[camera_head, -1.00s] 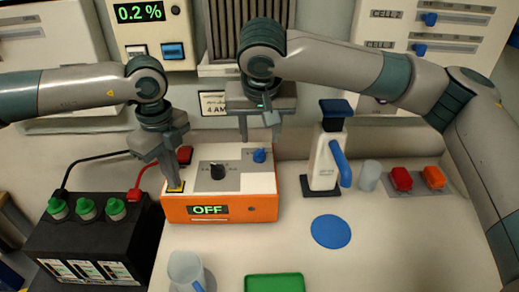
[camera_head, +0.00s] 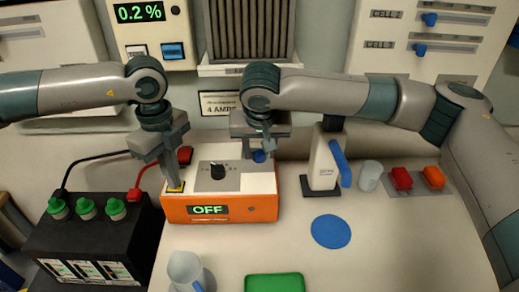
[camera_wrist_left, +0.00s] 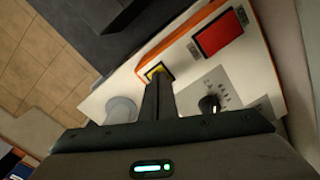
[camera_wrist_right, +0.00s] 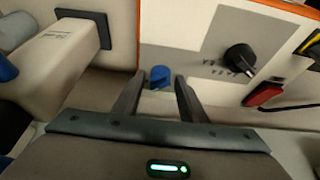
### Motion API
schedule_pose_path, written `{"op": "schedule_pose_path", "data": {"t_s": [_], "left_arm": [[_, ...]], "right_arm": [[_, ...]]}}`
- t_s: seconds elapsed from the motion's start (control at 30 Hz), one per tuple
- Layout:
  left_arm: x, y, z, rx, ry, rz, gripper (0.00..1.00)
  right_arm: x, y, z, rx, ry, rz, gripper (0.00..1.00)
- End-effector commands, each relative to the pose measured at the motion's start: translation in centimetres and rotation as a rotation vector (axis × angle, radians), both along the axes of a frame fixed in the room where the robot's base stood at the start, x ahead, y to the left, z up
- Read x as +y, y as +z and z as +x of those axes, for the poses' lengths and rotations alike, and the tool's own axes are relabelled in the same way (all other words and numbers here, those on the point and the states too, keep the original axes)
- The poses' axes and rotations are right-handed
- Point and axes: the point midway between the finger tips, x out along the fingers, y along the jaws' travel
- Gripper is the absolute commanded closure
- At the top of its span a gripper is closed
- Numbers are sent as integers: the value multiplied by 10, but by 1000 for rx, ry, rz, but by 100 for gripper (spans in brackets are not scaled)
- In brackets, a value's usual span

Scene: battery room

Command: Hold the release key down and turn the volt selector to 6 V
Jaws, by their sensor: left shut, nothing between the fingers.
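An orange-and-white charger box (camera_head: 245,208) shows "OFF" on its front. The yellow key (camera_head: 175,187) is at its front left; it also shows in the left wrist view (camera_wrist_left: 154,69). My left gripper (camera_head: 174,182) is shut, pointing down with its tips at the yellow key. A black knob (camera_head: 217,171) sits on a grey marked panel. A blue knob (camera_head: 259,156) sits at the back right of the top; it shows in the right wrist view (camera_wrist_right: 160,77). My right gripper (camera_wrist_right: 158,82) is open, its fingers either side of the blue knob; contact cannot be told.
A red switch (camera_head: 185,154) is behind the yellow key. A black battery block (camera_head: 95,235) with green caps stands left. A white-and-blue tool (camera_head: 325,163), red and orange blocks, a blue disc (camera_head: 330,231) and a green tray (camera_head: 274,284) are on the bench.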

Motion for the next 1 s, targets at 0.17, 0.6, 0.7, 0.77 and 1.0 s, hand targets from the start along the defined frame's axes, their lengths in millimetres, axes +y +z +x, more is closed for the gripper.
{"op": "schedule_pose_path", "data": {"t_s": [0.17, 0.6, 0.7, 0.77, 1.0], "left_arm": [[0, -1, 0, 1, 0, 1, 100], [0, -1, 0, 1, 0, 1, 100], [0, -1, 0, 1, 0, 1, 100], [0, -1, 0, 1, 0, 1, 100], [0, 0, 0, 1, 0, 1, 100]], "right_arm": [[0, 0, 0, 0, 0, 0, 96], [0, -1, -1, 3, 75, 1, 96], [-1, -1, -1, 4, 126, 2, 96], [-2, -1, -1, 5, 163, 2, 96], [-3, -1, 0, 4, 345, 3, 96]]}}
